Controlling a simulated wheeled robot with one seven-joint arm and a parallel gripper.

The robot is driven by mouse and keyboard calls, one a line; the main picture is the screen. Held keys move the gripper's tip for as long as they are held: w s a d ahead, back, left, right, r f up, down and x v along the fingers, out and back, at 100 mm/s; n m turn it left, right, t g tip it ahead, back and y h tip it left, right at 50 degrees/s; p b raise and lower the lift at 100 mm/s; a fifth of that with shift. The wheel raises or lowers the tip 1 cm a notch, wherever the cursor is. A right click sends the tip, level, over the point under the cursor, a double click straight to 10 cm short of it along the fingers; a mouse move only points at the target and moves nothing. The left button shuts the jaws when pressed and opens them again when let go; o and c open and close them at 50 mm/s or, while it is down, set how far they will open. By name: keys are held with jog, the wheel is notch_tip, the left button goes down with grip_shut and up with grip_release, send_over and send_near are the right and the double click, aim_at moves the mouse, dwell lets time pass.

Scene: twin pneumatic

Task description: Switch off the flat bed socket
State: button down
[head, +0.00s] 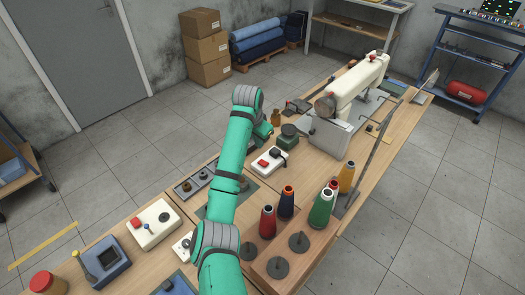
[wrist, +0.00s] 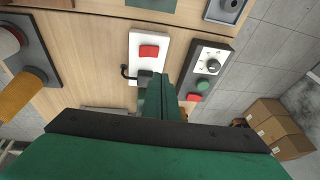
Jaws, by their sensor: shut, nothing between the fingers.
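A white socket plate with a red rocker switch (wrist: 149,51) lies on the bench in the wrist view. A black plug with a short curved cord sits at its near end, partly behind my fingers. No label is readable, and I cannot tell which way the rocker is tipped. A white socket box with red on top (head: 266,163) shows right of my arm in the head view. My gripper (wrist: 160,82) is shut and empty, with its tips just below the rocker in the picture, beside the plug. I cannot tell whether it touches anything. My arm hides it in the head view.
A dark-edged panel with a dial, green button and red button (wrist: 205,66) stands close right of the socket. Thread cones (head: 322,208) stand on a wooden block right of my arm. A white sewing machine (head: 350,88) is farther back. Bare wood lies left of the socket in the wrist view.

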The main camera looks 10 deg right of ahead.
jog(key=r, duration=0.1)
jog(key=a+r, duration=0.1)
jog(key=r, duration=0.1)
jog(key=a+r, duration=0.1)
jog(key=r, duration=0.1)
jog(key=shift+r, duration=0.25)
